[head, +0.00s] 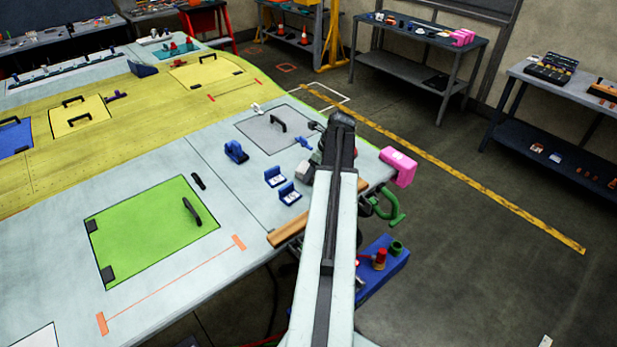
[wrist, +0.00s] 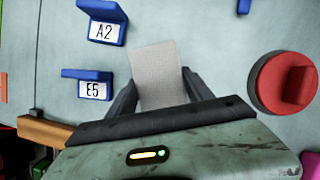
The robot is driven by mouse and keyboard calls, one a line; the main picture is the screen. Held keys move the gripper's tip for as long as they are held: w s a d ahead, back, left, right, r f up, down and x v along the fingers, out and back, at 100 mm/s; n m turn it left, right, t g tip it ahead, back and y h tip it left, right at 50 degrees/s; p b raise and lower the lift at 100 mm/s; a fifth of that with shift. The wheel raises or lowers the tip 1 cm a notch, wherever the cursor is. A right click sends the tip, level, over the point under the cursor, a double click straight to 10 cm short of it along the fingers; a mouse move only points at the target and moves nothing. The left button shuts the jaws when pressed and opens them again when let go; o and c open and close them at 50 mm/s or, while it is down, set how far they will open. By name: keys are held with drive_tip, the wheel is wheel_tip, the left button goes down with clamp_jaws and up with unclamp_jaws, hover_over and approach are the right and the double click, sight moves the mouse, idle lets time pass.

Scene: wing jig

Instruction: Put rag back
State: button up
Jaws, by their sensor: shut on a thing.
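The rag (wrist: 158,72) is a pale grey, textured, flat piece in the wrist view. It sticks out beyond my gripper (wrist: 162,92), whose two dark fingers are shut on its near part. The gripper is over the pale wing surface (wrist: 220,45). I cannot tell whether the rag touches that surface. Two blue label holders, A2 (wrist: 101,30) and E5 (wrist: 92,88), stand left of the rag. In the head view my arm hides most of the gripper, and a small pale patch beside it may be the rag.
A round red piece (wrist: 283,84) sits right of my gripper. A wooden strip (head: 290,230) lies along the wing edge, near a green clamp (head: 384,209) and a pink block (head: 398,166). A blue tray (head: 391,258) is below the edge. A green panel (head: 150,230) lies left.

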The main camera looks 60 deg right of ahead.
drive_tip(key=shift+s+f, duration=0.15)
drive_tip(key=shift+f, duration=0.5)
drive_tip(key=shift+a+r, duration=0.15)
drive_tip(key=shift+r, duration=0.05)
drive_tip(key=shift+w, duration=0.3)
drive_tip(key=shift+f, duration=0.25)
drive_tip(key=o, duration=1.2)
drive_tip(key=shift+a+r, duration=0.1)
